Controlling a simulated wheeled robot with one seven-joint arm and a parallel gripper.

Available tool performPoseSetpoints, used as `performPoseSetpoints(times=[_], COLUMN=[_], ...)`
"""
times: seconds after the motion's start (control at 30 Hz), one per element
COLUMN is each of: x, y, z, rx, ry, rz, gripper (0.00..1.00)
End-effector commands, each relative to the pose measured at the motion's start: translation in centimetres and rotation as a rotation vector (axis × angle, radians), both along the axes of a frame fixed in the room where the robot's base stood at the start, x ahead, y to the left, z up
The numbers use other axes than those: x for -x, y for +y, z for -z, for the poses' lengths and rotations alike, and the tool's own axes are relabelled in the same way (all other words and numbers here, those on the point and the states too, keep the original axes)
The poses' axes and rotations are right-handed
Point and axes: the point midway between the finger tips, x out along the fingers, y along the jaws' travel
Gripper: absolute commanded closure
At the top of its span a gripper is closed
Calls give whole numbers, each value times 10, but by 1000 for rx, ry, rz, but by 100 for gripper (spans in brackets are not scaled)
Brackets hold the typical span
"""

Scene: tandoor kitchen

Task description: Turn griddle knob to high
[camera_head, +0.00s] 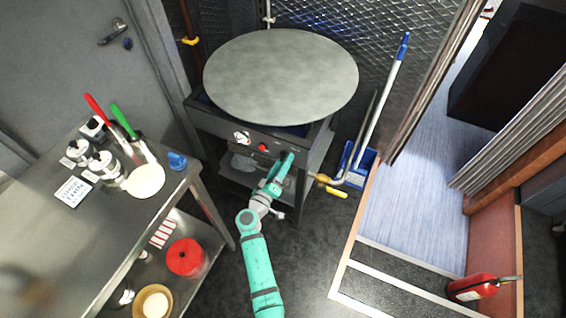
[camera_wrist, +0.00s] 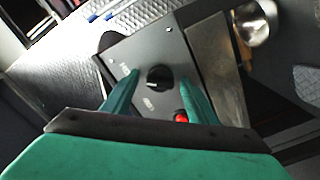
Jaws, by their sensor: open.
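The griddle (camera_head: 280,78) is a large round grey plate on a dark stand. Its front panel carries a red button (camera_head: 263,147), which also shows beside one finger in the wrist view (camera_wrist: 181,117). In the wrist view a round black knob (camera_wrist: 158,78) with a short white pointer mark sits on the panel. My gripper (camera_wrist: 159,74) is open, with one teal finger on either side of the knob's place in the picture; I cannot tell whether they touch it. In the head view my gripper (camera_head: 285,158) is at the panel, right of the red button, and hides the knob.
A steel table (camera_head: 60,235) with utensils and containers stands left. A fire extinguisher (camera_head: 473,288) is at lower right.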

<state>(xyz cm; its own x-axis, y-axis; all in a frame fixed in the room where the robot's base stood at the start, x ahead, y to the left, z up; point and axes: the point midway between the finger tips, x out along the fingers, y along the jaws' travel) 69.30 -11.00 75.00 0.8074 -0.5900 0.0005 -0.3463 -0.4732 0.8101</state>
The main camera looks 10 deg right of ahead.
Motion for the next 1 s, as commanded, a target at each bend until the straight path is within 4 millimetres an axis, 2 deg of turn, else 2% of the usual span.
performPoseSetpoints(times=[0.5, 0.7, 1.0], x=[69, 81, 83], y=[51, 59, 60], z=[0, 0, -1], rx=[-1, -1, -1], ry=[0, -1, -1], rz=[-1, 0, 1], gripper=[47, 47, 47])
